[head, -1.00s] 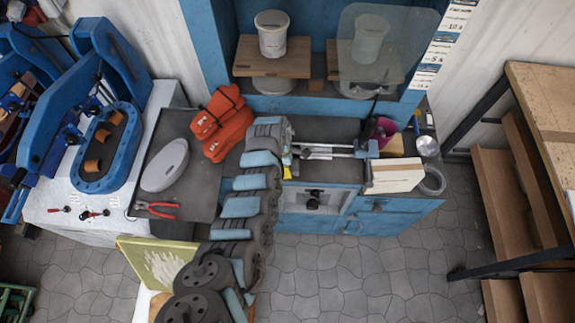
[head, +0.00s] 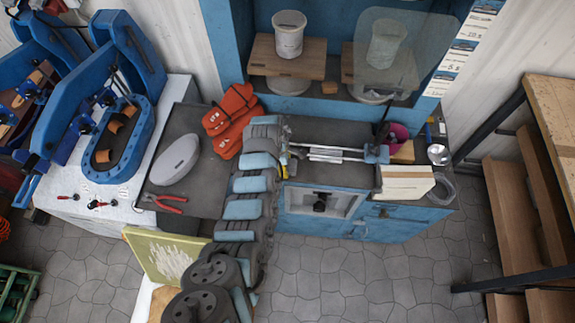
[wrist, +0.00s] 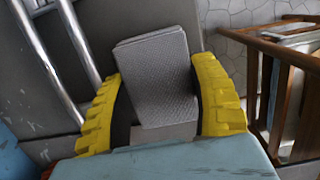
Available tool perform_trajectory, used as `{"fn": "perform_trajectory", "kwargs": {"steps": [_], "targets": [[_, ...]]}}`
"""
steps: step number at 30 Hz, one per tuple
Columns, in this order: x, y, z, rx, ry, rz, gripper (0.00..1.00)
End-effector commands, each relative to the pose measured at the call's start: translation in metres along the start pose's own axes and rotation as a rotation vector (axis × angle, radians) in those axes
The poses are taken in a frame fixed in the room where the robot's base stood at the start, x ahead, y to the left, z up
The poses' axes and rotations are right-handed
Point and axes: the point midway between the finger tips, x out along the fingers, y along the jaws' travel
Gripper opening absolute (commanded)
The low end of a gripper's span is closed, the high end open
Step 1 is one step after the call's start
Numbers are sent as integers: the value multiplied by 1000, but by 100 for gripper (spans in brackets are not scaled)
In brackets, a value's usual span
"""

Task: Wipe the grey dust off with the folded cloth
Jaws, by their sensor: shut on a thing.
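The folded cloth (wrist: 153,72) is a pale grey, textured pad seen in the wrist view. It sits between the two yellow fingers of my gripper (wrist: 162,85), which is shut on it. In the head view my gripper (head: 284,166) is mostly hidden by my arm; only a bit of yellow shows, over the dark worktop (head: 322,128) left of two metal rods. The cloth cannot be made out there. I cannot pick out the grey dust in either view, nor tell whether the cloth touches a surface.
Metal rods (head: 330,153) lie right of my gripper. Orange folded items (head: 230,122), a grey oval piece (head: 176,158) and red-handled pliers (head: 165,204) lie to the left. Blue shelving rises behind.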

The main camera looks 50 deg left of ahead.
Motion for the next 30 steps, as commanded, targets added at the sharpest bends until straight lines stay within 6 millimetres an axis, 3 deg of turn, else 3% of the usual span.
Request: {"fn": "perform_trajectory", "kwargs": {"steps": [15, 30], "targets": [[-3, 2, -42, -15, 16, 6, 31], [0, 1, -13, -17, 17, 7, 31]]}}
